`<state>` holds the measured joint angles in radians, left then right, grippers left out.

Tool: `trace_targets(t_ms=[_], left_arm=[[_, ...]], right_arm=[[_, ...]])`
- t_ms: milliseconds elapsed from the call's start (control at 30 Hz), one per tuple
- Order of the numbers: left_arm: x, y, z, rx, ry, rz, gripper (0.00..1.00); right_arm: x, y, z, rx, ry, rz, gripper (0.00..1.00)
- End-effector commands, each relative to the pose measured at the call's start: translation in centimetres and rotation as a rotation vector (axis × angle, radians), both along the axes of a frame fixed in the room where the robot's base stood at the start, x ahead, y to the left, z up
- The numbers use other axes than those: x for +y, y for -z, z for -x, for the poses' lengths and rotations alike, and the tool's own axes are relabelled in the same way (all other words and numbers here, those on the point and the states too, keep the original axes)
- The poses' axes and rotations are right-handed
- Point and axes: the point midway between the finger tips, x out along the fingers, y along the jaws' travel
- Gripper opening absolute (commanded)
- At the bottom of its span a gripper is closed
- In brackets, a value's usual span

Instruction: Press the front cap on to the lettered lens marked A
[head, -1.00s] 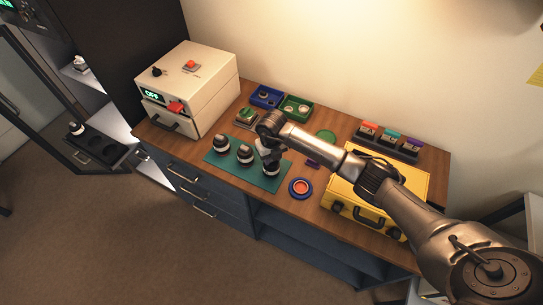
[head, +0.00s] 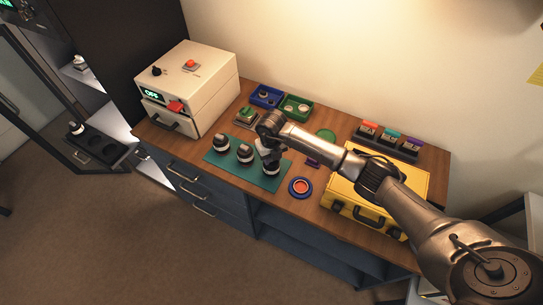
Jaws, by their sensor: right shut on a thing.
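Three dark lenses with pale bands stand on the green mat (head: 233,170): a left lens (head: 221,143), a middle lens (head: 245,153) and a right lens (head: 271,169). Their letters are too small to read, so I cannot tell which is A. My right gripper (head: 268,157) is over the right lens, pointing down. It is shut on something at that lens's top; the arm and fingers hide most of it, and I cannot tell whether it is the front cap. My left gripper is not in view.
A white box machine (head: 190,85) stands at the left. Blue (head: 265,96) and green (head: 296,107) trays lie behind the mat. A blue ring dish with an orange centre (head: 301,187) lies right of it. A yellow case (head: 375,195) stands under my right arm.

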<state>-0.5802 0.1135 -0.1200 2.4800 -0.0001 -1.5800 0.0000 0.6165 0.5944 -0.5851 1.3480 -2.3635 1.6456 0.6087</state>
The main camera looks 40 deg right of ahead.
Motion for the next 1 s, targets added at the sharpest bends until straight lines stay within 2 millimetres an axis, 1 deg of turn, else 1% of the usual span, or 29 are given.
trace_targets(t_ms=[467,500,800,967,1000], left_arm=[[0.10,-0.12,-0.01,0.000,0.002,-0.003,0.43],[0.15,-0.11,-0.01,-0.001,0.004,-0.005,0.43],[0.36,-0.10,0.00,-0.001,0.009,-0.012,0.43],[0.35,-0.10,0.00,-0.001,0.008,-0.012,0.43],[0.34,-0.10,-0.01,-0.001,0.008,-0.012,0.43]], right_arm=[[0.05,0.05,-0.02,0.000,0.000,-0.001,0.12],[0.05,0.05,-0.02,0.000,0.000,-0.001,0.34],[0.04,0.06,-0.01,0.000,0.000,0.000,0.63],[0.04,0.06,-0.01,0.000,0.000,0.000,0.63],[0.04,0.06,-0.01,0.000,0.000,0.000,0.67]])
